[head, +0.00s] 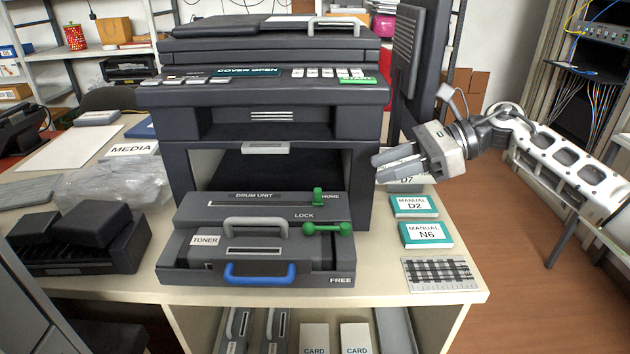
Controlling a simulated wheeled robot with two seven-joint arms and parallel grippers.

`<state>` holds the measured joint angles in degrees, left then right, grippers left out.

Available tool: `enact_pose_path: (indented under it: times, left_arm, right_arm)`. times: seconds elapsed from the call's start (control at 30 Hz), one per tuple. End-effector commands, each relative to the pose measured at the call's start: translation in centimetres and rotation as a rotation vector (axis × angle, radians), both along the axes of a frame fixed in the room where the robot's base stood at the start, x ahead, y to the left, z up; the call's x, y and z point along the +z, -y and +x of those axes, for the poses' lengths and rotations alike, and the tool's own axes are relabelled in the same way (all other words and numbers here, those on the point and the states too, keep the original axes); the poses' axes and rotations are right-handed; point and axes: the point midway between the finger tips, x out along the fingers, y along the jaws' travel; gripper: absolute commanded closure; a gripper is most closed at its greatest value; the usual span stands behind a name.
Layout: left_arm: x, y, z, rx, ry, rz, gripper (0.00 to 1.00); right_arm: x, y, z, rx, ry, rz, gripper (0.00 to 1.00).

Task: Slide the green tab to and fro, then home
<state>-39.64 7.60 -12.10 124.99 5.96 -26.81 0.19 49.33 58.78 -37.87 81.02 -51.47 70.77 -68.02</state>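The green tab (318,196) stands upright at the right end of a long slot in the drum unit (262,204), beside the word HOME. The drum unit sits at the front of the dark printer (285,120). My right gripper (378,168) is to the right of the printer's front opening, up and to the right of the tab and apart from it. Its two fingers point left with a gap between them, and nothing shows between them. My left gripper is not in view.
A green lever (328,228) lies between LOCK and FREE. In front is the toner unit (208,258) with a blue handle (260,274). Manuals D2 (414,207) and N6 (426,236) lie to the right. A black tray (80,258) is at left.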

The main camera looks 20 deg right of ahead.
Motion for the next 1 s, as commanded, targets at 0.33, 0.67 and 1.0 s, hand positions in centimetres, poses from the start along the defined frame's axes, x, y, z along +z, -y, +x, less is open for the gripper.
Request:
enact_pose_path:
  times: [0.33,0.67,1.0]
  left_arm:
    - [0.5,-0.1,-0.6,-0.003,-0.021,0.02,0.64]
    - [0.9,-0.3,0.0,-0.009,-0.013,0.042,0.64]
    - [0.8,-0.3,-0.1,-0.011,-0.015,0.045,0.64]
  right_arm:
    - [-2.7,-7.0,1.9,0.005,-0.001,0.002,0.64]
    - [-4.7,-11.1,3.2,0.0,-0.001,0.0,0.64]
    - [-5.0,-11.6,3.4,0.0,0.0,0.0,0.64]
